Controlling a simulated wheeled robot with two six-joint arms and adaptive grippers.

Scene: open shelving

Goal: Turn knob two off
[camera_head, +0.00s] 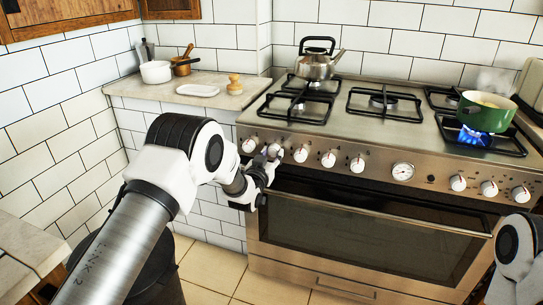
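The stove's steel front panel (430,180) carries a row of white knobs. The first knob (249,146) is at the far left, and the second knob (274,150) is just right of it. My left gripper (268,161) is at the second knob, with its dark fingers just below and in front of it. I cannot tell whether the fingers touch the knob or how far apart they are. A third knob (300,154) is to the right and clear of the gripper. My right gripper is out of view; only part of my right arm shows at the right edge.
A green pot (486,112) sits over a lit blue flame (472,138) on the right burner. A kettle (317,65) stands at the back left. The oven handle (380,210) runs below the knobs. A counter (140,89) with small cookware is left of the stove.

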